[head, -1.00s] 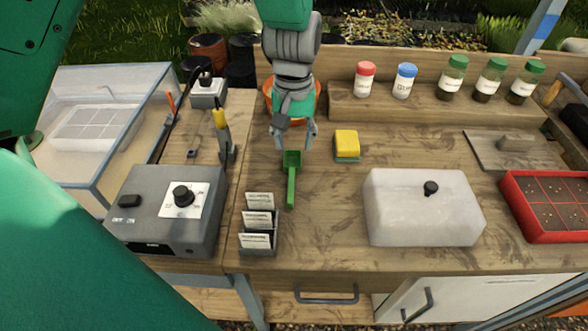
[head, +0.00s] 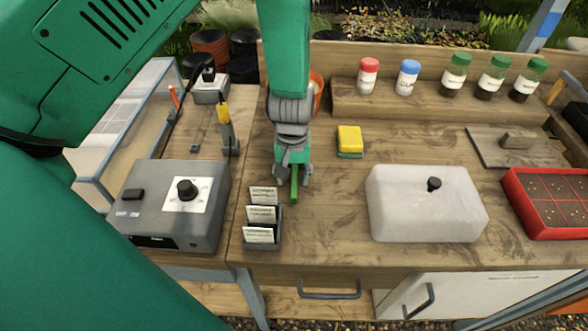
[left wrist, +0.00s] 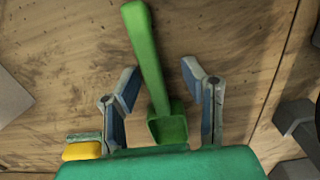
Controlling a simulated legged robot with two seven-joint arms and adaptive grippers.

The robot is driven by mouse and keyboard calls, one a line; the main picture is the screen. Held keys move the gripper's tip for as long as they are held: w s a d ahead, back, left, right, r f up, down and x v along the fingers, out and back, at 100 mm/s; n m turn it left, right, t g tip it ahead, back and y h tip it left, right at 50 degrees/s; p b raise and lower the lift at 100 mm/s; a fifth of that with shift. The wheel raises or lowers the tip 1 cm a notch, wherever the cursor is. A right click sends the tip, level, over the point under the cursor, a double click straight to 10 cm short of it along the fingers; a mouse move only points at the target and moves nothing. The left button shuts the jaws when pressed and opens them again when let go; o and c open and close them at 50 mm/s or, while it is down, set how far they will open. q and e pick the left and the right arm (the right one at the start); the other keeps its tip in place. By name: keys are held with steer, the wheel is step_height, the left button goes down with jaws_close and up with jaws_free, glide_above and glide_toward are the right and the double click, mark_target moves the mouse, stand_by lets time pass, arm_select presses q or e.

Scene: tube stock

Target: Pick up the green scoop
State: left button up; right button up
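The green scoop (head: 295,185) lies on the wooden bench. In the head view my left gripper (head: 292,180) hangs over it and hides its bowl, so only part of the handle shows. In the left wrist view the whole scoop (left wrist: 149,62) shows, with its bowl between the two fingers of my open left gripper (left wrist: 163,88). Both fingers stand apart from the scoop, with bare wood visible on each side. My right gripper is not in view.
A seed packet rack (head: 278,240) stands close to the scoop's handle. A grey control box (head: 165,225) is at the left. Bare bench lies between the scoop and the lidded box.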

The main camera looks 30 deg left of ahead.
mark_target(295, 176)
arm_select(q)
steer(key=shift+d, duration=0.2)
steer(key=shift+d+r, duration=0.15)
steer(key=shift+d, duration=0.15)
jaws_close()
steer(key=shift+a, duration=0.2)
steer(key=shift+a+r, duration=0.1)
steer(key=shift+r, duration=0.1)
steer(key=r, duration=0.9)
steer(key=shift+d+r, duration=0.25)
steer(key=shift+r, duration=0.05)
steer(key=shift+a, duration=0.15)
